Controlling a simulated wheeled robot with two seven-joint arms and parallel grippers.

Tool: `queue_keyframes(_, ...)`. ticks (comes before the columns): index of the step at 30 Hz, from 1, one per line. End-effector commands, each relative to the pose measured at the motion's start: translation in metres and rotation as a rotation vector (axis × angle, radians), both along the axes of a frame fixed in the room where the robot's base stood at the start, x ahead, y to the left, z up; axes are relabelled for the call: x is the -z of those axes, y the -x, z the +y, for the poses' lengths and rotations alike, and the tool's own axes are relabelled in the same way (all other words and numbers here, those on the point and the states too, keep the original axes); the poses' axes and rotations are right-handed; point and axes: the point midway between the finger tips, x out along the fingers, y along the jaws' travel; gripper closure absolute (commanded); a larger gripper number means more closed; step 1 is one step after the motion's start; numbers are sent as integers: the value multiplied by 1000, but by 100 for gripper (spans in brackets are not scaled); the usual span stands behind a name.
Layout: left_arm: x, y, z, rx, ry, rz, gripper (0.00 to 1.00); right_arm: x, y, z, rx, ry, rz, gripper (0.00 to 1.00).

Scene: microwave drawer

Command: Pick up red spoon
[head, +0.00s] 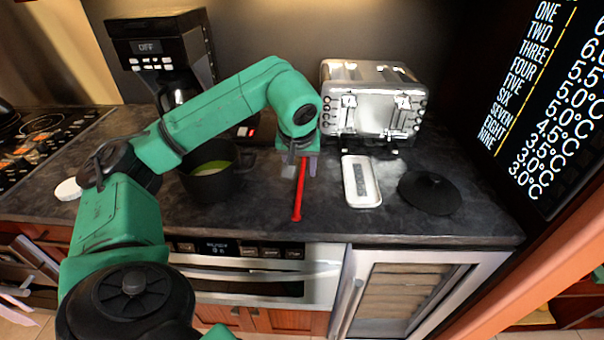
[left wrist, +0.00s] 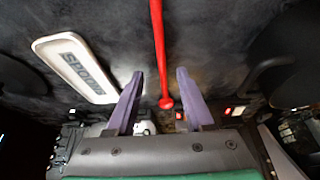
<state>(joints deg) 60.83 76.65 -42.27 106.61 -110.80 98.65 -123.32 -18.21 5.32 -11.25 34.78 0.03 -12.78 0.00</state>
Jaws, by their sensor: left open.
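The red spoon (head: 299,192) lies on the dark countertop, its long thin handle pointing toward the front edge. My left gripper (head: 299,164) is above the far part of the spoon and hides that end in the head view. In the left wrist view the gripper (left wrist: 161,98) is open, with its two purple fingers apart. The red spoon (left wrist: 158,50) runs between and beyond the fingertips there, with a small rounded end near them. I cannot tell whether the fingers touch it. My right gripper is not in view.
A white spoon rest (head: 361,182) lies right of the spoon, with a black lid (head: 429,192) beyond it. A dark pot (head: 210,176) stands left. A toaster (head: 372,100) and coffee maker (head: 162,60) stand behind. The counter's front strip is clear.

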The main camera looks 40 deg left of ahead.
Motion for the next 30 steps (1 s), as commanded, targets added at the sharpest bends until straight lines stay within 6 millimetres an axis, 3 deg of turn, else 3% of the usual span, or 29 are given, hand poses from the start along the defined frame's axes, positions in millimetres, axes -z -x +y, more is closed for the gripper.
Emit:
queue_keyframes(9,49,-9,10,1,0,2,48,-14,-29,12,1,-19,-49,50)
queue_keyframes(17,56,-11,11,1,1,-2,48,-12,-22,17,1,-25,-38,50)
queue_keyframes(21,55,-11,11,1,1,-2,100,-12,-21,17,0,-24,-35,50)
queue_keyframes(30,55,-11,11,1,1,-2,100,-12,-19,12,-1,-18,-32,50)
